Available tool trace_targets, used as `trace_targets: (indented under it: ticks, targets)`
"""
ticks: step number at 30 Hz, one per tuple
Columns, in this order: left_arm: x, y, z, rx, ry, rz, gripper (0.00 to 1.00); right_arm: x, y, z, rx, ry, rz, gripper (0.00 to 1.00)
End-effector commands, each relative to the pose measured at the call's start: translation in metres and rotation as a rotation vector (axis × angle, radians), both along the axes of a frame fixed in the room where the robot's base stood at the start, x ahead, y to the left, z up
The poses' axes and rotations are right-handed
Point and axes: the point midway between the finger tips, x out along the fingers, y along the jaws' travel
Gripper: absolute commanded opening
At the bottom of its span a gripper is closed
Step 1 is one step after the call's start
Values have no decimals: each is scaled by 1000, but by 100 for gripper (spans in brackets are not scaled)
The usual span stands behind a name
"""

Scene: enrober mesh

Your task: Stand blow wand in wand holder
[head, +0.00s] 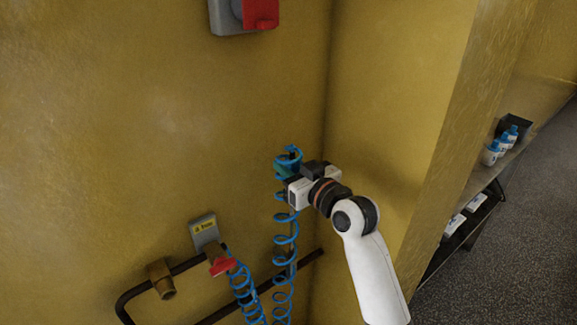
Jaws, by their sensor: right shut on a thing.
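My right gripper (294,178) is up near the wall corner, its arm coming in from the lower right. It is shut on the blow wand (288,163), which shows as a small dark and teal piece at the jaws. The jaws hide much of the wand. A blue coiled hose (284,240) hangs down below the gripper. A short brass socket (161,279) on the yellow wall, low at left, looks like the wand holder. It stands well apart from the gripper, to its lower left. My left gripper is not in view.
A dark pipe (135,292) runs along the wall there. A red switch (260,12) is above. Shelves with bottles (500,145) stand at right.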

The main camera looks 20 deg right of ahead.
Motion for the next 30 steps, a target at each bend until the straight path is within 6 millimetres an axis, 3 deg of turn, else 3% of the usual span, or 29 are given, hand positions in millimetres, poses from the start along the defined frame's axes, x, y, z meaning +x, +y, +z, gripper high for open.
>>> trace_targets:
  ticks: [30]
  targets:
    - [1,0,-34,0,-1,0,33,0,0,-53,-1,0,0,0]
